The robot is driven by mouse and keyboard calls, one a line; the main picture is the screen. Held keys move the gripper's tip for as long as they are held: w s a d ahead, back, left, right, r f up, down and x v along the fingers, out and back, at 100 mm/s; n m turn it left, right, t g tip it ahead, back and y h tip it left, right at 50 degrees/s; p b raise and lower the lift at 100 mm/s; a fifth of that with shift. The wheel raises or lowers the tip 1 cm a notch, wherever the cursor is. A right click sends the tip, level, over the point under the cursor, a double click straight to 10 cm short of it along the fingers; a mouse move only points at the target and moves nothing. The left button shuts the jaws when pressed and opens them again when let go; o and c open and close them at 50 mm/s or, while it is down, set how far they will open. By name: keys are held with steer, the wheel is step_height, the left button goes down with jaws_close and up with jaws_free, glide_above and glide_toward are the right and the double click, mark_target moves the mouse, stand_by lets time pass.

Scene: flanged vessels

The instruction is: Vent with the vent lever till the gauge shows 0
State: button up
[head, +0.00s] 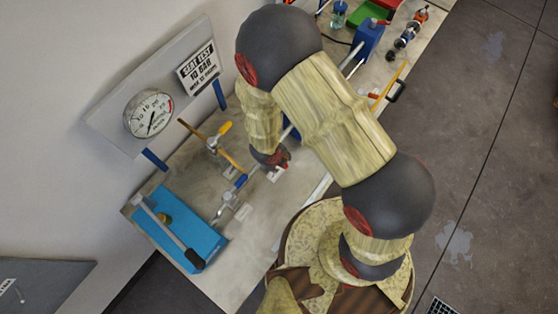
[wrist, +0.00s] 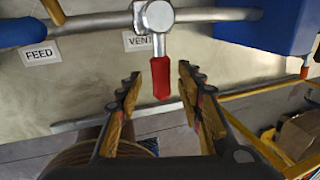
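The vent lever (wrist: 160,78) has a red handle and hangs from a round metal valve body on a pipe in the wrist view. The VENT label (wrist: 139,41) is beside it, partly covered by the valve. My gripper (wrist: 160,73) is open, with one finger on each side of the red handle and visible gaps to both. In the head view my gripper (head: 270,156) is small and partly hidden by my arm. The round gauge (head: 148,113) is on the wall panel; its needle points roughly downward, and the exact reading is too small to tell.
A FEED label (wrist: 40,52) is left of the vent valve. Blue-handled (head: 240,182) and yellow-handled (head: 224,128) valves stand on the bench nearby. A blue tank with a pump handle (head: 180,232) is at the near left. A blue block (wrist: 296,25) is right of the pipe.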

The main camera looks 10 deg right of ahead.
steer(key=v, duration=1.2)
stand_by(0.6)
